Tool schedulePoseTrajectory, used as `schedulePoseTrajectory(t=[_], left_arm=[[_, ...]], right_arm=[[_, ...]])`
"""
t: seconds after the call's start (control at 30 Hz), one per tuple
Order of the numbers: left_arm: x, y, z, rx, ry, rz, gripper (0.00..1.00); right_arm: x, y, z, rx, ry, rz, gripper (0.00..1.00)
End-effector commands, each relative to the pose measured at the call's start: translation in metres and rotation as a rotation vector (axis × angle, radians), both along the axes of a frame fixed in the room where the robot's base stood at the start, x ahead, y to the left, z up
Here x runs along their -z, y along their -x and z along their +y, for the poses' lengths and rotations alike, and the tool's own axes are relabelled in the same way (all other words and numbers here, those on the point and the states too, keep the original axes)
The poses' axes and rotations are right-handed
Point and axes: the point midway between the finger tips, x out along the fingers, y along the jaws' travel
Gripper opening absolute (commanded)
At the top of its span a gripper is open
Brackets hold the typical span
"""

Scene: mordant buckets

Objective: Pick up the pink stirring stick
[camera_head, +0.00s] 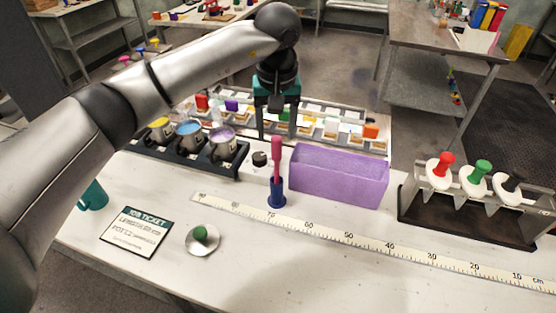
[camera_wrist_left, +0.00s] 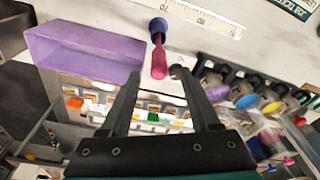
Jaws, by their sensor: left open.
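The pink stirring stick (camera_head: 277,152) stands upright in a small blue holder (camera_head: 277,193) on the white table, in the middle of the head view. In the left wrist view the stick (camera_wrist_left: 158,60) and its blue holder (camera_wrist_left: 157,27) show beyond the fingertips. My left gripper (camera_head: 276,134) is open and empty, pointing down just behind the top of the stick. In the wrist view the open fingers (camera_wrist_left: 158,76) flank the line of the stick. I cannot tell the exact gap in depth. My right gripper is not in view.
A purple bin (camera_head: 340,177) stands close right of the stick. A black rack with several pots (camera_head: 190,148) is to the left, and a small dark-topped piece (camera_head: 260,160) is close behind. A ruler (camera_head: 330,236) lies in front. A rack with colored stoppers (camera_head: 478,205) is at right.

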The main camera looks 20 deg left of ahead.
Motion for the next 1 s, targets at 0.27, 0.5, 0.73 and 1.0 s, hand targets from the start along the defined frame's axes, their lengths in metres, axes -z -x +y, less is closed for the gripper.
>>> schedulePoseTrajectory(t=[0.27, 0.5, 0.73, 1.0], left_arm=[[0.030, -0.004, 0.001, 0.000, 0.001, 0.000, 0.63], [0.056, -0.004, 0.001, -0.002, 0.004, 0.003, 0.63], [0.081, -0.008, 0.002, -0.002, 0.002, 0.000, 0.63], [0.082, -0.009, 0.003, -0.001, 0.003, -0.002, 0.59]], right_arm=[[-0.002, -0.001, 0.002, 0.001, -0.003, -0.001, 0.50], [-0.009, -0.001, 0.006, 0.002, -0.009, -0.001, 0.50], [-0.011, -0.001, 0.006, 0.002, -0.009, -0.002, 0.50], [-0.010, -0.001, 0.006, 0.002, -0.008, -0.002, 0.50]])
